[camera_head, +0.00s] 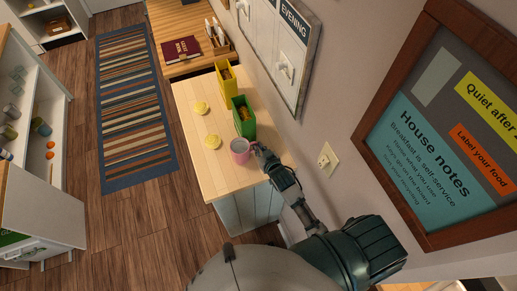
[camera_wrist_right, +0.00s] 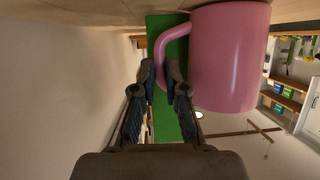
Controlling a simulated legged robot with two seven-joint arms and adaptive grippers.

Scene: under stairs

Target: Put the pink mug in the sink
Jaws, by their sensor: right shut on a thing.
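The pink mug (camera_head: 240,145) stands upright at the near end of a light wooden counter (camera_head: 188,112), close to the wall. My right gripper (camera_head: 257,153) reaches it from the right side. In the right wrist view the mug (camera_wrist_right: 232,60) fills the upper right, with its handle toward the fingers. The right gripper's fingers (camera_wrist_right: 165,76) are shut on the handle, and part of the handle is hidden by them. The mug looks to be on or just above the counter; I cannot tell which. My left gripper is not in view. I see no sink.
A green bin (camera_head: 243,127) and a yellow bin (camera_head: 221,66) stand beyond the mug along the wall. A wall plate (camera_head: 327,160) and a framed board (camera_head: 440,125) are at right. A striped rug (camera_head: 130,110) covers the floor.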

